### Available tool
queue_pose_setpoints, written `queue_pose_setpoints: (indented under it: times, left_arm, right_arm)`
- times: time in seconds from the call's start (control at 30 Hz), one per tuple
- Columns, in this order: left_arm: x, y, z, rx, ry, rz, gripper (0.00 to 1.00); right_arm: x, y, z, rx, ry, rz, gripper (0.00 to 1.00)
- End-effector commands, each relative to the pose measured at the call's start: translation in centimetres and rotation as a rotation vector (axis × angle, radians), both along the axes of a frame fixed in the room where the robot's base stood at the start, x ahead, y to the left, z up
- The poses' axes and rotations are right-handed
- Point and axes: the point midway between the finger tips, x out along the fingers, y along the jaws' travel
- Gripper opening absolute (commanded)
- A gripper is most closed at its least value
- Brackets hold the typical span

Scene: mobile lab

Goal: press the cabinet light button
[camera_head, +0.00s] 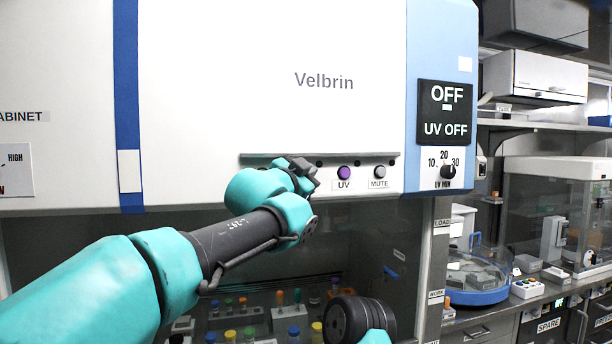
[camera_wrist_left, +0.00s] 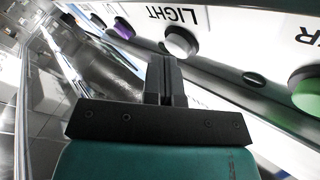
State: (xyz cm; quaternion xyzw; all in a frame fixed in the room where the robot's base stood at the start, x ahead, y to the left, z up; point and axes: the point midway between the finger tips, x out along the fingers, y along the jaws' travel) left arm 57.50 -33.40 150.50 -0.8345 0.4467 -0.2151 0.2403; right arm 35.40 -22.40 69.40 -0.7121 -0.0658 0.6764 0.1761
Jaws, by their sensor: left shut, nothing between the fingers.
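The light button is the pale grey round button (camera_wrist_left: 180,42) under the upside-down word LIGHT in the left wrist view. In the head view my left gripper and wrist cover that part of the button strip. My left gripper (camera_head: 306,172) is shut and empty, in front of the strip just left of the purple UV button (camera_head: 344,173). In the left wrist view its fingertips (camera_wrist_left: 164,62) are close to the light button, just below it in the picture. I cannot tell if they touch it.
Beside the light button are the purple button (camera_wrist_left: 123,28) and, on the other side, a green button (camera_wrist_left: 305,92). The grey MUTE button (camera_head: 380,171) and the UV timer knob (camera_head: 447,172) are further right. Vials with coloured caps (camera_head: 293,330) stand behind the glass below.

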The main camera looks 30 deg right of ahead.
Motion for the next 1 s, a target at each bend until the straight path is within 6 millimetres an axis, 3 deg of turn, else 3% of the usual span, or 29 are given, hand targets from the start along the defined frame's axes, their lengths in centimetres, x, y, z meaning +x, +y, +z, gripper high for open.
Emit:
queue_pose_setpoints:
  times: [0.3,0.67,1.0]
  left_arm:
    - [-1.3,0.3,0.0,0.0,0.0,-0.001,0.0]
    - [-1.4,0.3,0.0,-0.001,0.0,-0.001,0.0]
    - [-3.7,0.9,0.1,-0.002,0.0,-0.001,0.0]
  right_arm:
    - [0.0,0.0,0.0,0.0,0.0,0.0,0.67]
    - [0.0,0.0,0.0,0.0,0.0,0.0,0.67]
    - [0.0,0.0,0.0,0.0,0.0,0.0,0.67]
